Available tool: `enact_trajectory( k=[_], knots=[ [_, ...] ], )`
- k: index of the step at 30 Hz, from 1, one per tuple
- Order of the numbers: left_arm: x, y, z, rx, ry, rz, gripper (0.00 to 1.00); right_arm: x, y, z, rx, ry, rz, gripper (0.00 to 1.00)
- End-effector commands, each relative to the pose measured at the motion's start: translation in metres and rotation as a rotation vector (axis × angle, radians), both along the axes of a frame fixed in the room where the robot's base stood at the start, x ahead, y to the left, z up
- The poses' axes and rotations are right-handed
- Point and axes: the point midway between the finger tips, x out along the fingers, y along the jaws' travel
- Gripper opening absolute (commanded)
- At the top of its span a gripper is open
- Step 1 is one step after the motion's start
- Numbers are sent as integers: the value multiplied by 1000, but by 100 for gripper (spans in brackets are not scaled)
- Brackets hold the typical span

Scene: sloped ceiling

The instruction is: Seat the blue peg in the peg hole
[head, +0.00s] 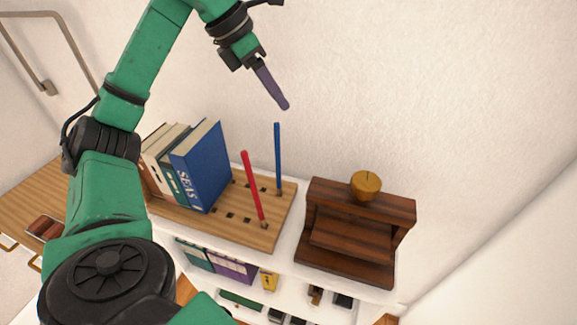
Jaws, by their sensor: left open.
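The blue peg (278,158) is a thin rod standing nearly upright at the back right of a wooden board (285,218) with rows of small dark square holes. Its lower end meets the board at one of the hole positions; how deep it sits I cannot tell. A red peg (253,188) stands in front of it, slightly tilted. My left gripper (284,104) is open, above the blue peg's top and apart from it, with a dark purple tapered finger pointing down and right. The other finger is not clearly seen. My right gripper is not in view.
Several books (203,165) stand on the board's left part. A dark wooden stepped stand (350,235) with a yellow-brown top-shaped object (366,186) stands to the right. Shelves below hold small items, including a yellow one (269,280). The wall is close behind.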

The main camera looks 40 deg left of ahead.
Motion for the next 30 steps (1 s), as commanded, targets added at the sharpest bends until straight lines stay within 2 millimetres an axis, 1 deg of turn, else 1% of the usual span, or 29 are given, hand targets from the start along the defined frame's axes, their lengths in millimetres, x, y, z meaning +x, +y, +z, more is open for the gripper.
enact_trajectory(
  k=[1, 3, 4, 5, 7, 10, 13, 20, 24, 27, 30],
  knots=[
    [-12, 19, 1, 37, 32, 42, 52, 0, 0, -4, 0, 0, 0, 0],
    [-22, 32, 0, 65, 69, 73, 52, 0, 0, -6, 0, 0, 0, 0],
    [-23, 34, -4, 70, 74, 76, 52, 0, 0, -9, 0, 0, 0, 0],
    [-23, 33, -9, 72, 79, 77, 52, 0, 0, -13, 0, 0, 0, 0],
    [-17, 30, -26, 70, 80, 74, 52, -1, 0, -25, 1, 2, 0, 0],
    [-8, 25, -51, 70, 82, 72, 52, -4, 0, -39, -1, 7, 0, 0],
    [0, 21, -70, 72, 83, 73, 52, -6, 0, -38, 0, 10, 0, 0],
    [12, 15, -97, 71, 80, 72, 52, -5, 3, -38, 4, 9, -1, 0],
    [22, 11, -122, 70, 81, 71, 52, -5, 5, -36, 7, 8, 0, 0],
    [26, 9, -131, 69, 77, 71, 52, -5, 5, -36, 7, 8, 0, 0],
    [27, 8, -132, 69, 75, 72, 52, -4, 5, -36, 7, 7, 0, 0]
  ],
)
